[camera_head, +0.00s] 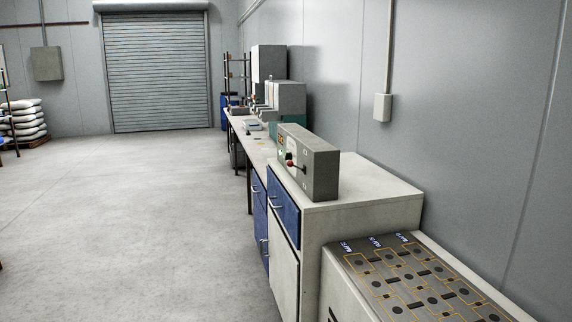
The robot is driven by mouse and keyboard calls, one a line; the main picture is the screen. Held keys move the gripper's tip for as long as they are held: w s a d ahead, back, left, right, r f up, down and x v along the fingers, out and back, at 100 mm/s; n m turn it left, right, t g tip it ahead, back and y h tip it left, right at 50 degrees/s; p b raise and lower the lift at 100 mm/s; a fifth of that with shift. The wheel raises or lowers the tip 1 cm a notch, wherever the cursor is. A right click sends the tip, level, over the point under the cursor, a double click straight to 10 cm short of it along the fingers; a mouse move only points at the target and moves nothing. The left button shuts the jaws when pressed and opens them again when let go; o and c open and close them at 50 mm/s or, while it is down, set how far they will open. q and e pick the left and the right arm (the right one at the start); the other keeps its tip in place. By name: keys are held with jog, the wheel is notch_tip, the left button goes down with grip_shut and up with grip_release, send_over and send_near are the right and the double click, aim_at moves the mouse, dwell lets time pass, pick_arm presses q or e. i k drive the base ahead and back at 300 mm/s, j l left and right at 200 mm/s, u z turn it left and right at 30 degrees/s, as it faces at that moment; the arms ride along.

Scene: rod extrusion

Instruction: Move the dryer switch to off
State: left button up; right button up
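A grey control box (318,172) stands on a white-topped cabinet right of the middle. Its front face carries a small lit green display, dark round parts and a switch lever with a red-orange knob (290,163). The lettering is too small to read, so I cannot tell whether this is the dryer switch or which position it is in. Neither of my grippers shows in the head view.
The cabinet (370,186) has blue drawers on its left side. A lower unit with a patterned dark panel (420,285) stands in front of it. A long bench with grey machines (290,97) runs behind along the wall. The floor (150,220) at left is clear.

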aim_at(291, 163)
jog(key=i+u, duration=0.4)
jog(key=i, duration=0.15)
jog(key=i+l+u, duration=0.35)
jog(key=i, duration=0.15)
jog(key=i+l+u, duration=0.4)
jog(key=i, duration=0.15)
